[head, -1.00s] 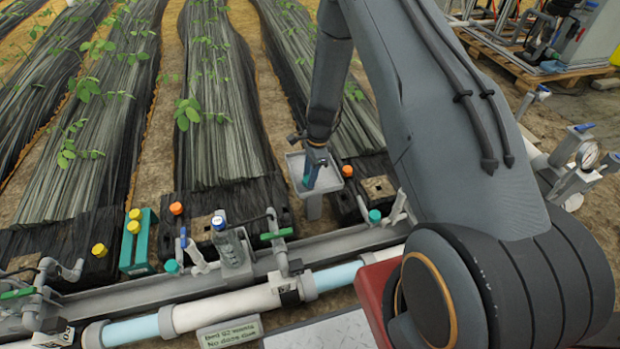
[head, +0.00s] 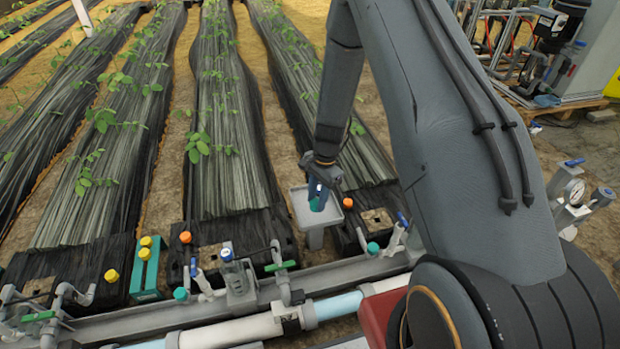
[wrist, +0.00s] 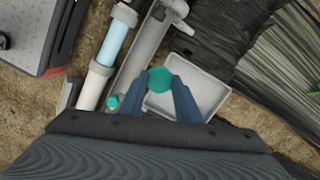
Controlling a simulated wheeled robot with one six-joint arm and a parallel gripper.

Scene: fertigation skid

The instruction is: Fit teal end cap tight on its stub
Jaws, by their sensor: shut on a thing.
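My gripper (head: 317,194) points down over the grey tray (head: 298,203), its blue fingers shut on a teal cap (head: 315,205). In the wrist view the cap (wrist: 160,79) sits between the two fingertips, in front of the pale tray (wrist: 212,92). I cannot tell its exact height above the tray floor. Another teal round piece (head: 373,248) is on the grey rail to the right of the tray, and one more (head: 181,294) is farther left. I cannot tell which stub belongs to the held cap.
A teal block (head: 147,275) with yellow caps stands left. Orange caps (head: 185,237) sit near the black bed ends. A white and blue pipe (head: 338,306) runs in front.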

